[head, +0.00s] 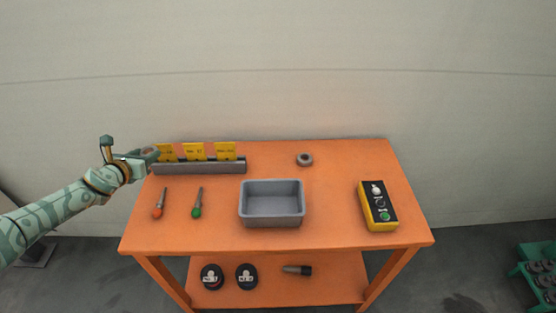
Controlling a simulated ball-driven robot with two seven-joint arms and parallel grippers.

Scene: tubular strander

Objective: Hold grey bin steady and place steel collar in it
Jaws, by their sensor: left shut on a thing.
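The grey bin (272,221) stands upright and empty in the middle of the orange table. A small grey steel collar (304,159) lies flat near the table's back edge, behind and right of the bin. My left gripper (142,156) is raised at the table's back left corner, well away from the bin. It is shut on a grey ring (151,153) that looks like another steel collar, partly hidden by the fingers. My right gripper is out of the picture, and nothing holds the bin.
A grey rail with yellow cards (200,167) runs along the back left of the orange table (335,220). Orange (158,206) and green (197,208) screwdrivers lie left of the bin. A yellow control box (378,206) lies right. Several items sit on the lower shelf (335,290).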

